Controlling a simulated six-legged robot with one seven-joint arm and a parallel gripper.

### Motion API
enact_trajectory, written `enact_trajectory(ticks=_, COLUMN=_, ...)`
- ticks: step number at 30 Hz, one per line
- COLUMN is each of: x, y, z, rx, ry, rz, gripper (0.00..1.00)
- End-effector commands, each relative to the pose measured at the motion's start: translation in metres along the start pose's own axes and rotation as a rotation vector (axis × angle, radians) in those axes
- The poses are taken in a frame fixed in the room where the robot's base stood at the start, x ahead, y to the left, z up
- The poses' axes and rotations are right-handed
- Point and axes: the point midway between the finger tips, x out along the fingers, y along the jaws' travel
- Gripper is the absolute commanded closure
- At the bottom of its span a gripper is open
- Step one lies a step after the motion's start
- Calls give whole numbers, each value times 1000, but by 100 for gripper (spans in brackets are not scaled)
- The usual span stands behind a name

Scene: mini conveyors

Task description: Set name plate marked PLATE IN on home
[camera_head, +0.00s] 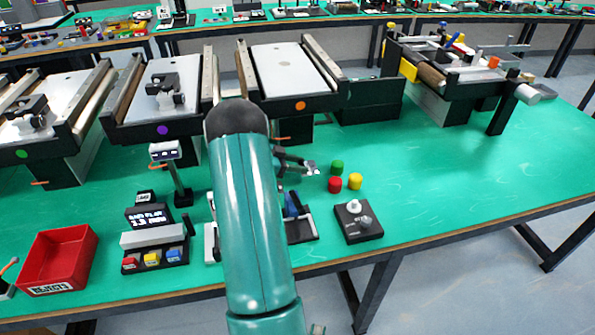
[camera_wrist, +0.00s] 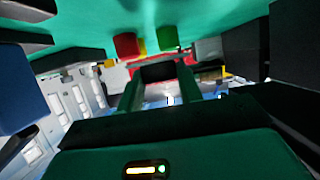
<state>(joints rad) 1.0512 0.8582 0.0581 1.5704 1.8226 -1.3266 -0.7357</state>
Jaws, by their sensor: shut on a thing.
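My gripper (camera_head: 300,166) is at the right of my arm, above the green table and left of the coloured cylinders. In the wrist view its two green fingers (camera_wrist: 161,88) are shut on a small dark piece (camera_wrist: 165,72). I see no lettering on this piece, so I cannot tell whether it is the name plate. A small light-grey bit shows at the fingertips in the head view. No PLATE IN marking is readable anywhere. No place marked home can be made out, and my arm hides part of the table.
Red (camera_head: 335,184), green (camera_head: 337,167) and yellow (camera_head: 355,181) cylinders stand near my gripper. A black box with knobs (camera_head: 358,222) is in front. Mini conveyors (camera_head: 288,70) stand behind. A red rejects tray (camera_head: 58,260) is at left. The table's right side is clear.

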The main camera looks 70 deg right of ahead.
Motion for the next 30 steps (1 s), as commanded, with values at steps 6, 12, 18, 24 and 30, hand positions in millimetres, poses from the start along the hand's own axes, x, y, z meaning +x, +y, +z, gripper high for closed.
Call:
enact_trajectory(ticks=6, x=10, y=2, z=26, rx=-3, ry=-1, rz=1, gripper=90)
enact_trajectory(ticks=12, x=10, y=2, z=26, rx=-1, ry=-1, rz=1, gripper=90)
enact_trajectory(ticks=18, x=12, y=2, z=30, rx=-2, ry=-1, rz=0, gripper=90)
enact_trajectory(ticks=24, x=14, y=2, z=36, rx=-2, ry=-1, rz=1, gripper=90)
enact_trajectory(ticks=30, x=16, y=3, z=40, rx=-4, ry=-2, rz=2, gripper=57)
